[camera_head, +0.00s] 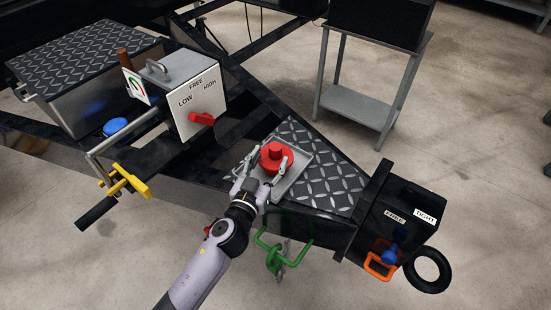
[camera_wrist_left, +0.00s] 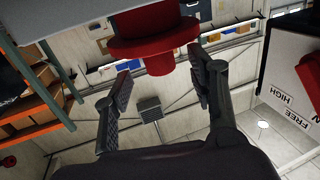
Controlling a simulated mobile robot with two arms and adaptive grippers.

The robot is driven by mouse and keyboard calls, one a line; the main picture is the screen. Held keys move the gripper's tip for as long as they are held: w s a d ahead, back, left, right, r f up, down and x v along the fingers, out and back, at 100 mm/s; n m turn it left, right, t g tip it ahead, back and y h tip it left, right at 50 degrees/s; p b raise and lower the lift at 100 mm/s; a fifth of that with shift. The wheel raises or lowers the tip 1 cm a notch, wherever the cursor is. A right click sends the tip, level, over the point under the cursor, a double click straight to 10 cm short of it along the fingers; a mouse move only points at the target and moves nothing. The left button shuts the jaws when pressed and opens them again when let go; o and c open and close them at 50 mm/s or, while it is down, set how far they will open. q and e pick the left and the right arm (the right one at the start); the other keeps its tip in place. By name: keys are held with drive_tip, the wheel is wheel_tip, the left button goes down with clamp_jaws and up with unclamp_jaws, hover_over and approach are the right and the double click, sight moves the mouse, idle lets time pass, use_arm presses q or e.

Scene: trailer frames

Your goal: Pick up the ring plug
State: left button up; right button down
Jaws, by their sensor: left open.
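The ring plug (camera_head: 275,156) is a red stepped piece with a round flange and a narrower top. It stands upright in a shallow grey tray (camera_head: 297,184) on the trailer's front plate. My left gripper (camera_head: 266,166) is open, with one finger on each side of the plug in the head view. In the left wrist view the plug (camera_wrist_left: 153,42) appears upside down at the top, beyond and between the spread fingers (camera_wrist_left: 159,66). I cannot tell whether a finger touches it. My right gripper is not in view.
A box with a red lever (camera_head: 201,119) marked LOW, FREE and HIGH stands left. A black box (camera_head: 398,213) marked FREE and TIGHT stands right. A green handle (camera_head: 273,260) hangs in front.

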sight(273, 152)
use_arm(q)
drive_tip(key=x, duration=0.4)
drive_tip(key=shift+w+d+r, duration=0.15)
drive_tip(key=shift+w+d, duration=0.05)
drive_tip(key=shift+w, duration=0.2)
drive_tip(key=shift+c, duration=0.4)
clamp_jaws()
drive_tip(key=shift+r, duration=0.1)
